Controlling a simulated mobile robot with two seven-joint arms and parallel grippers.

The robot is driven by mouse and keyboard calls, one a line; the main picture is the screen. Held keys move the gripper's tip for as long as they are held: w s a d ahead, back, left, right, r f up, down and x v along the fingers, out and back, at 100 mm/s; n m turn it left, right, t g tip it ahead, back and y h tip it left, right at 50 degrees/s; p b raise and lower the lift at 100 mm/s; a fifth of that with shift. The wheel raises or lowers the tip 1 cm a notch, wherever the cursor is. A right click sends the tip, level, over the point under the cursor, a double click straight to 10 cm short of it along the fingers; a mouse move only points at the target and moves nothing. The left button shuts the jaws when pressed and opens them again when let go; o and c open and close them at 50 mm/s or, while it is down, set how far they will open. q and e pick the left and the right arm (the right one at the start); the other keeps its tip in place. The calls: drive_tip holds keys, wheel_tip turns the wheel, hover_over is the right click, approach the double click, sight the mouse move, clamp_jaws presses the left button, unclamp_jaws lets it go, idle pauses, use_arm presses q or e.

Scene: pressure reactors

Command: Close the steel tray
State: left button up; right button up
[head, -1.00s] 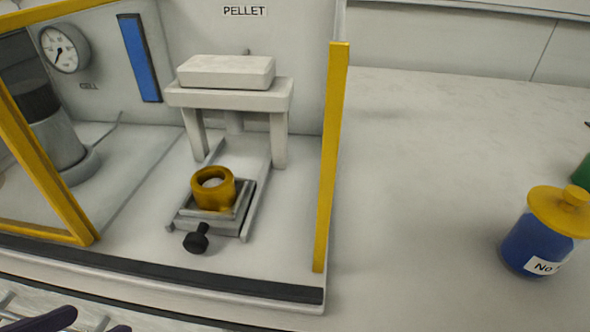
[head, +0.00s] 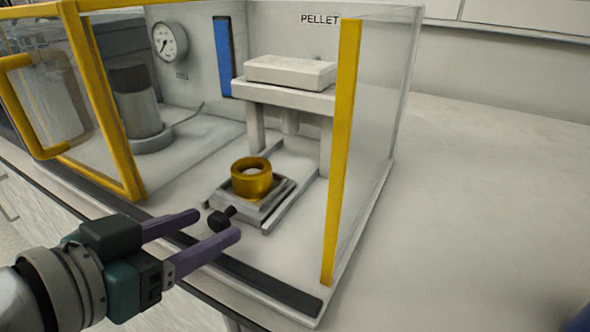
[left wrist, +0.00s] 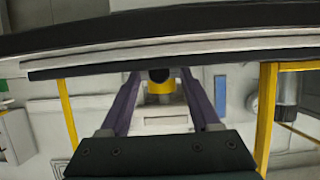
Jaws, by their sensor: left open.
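The steel tray (head: 263,211) is pulled forward on its rails, out in front of the white press stand in the PELLET bay. A yellow ring-shaped die (head: 252,180) sits on it, and a black knob (head: 221,217) sticks out at its front. My left gripper (head: 219,226) is open and empty, its purple fingers pointing at the knob from the front left, close to it; contact cannot be told. In the left wrist view the dark knob (left wrist: 160,75) and the yellow die (left wrist: 160,88) show between the fingers. My right gripper is in neither view.
A yellow-framed clear door (head: 100,110) stands to the left of the opening, and a yellow post (head: 341,150) bounds it on the right. The press stand (head: 285,95) is behind the tray. A dark sill (head: 260,285) runs along the front. The counter at right is clear.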

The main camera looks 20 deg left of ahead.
use_arm(q)
drive_tip(key=shift+w+d+f, duration=0.1)
drive_tip(key=shift+w+f, duration=0.05)
drive_tip(key=shift+w, duration=0.25)
drive_tip(key=shift+c, duration=0.2)
clamp_jaws()
idle(1.0)
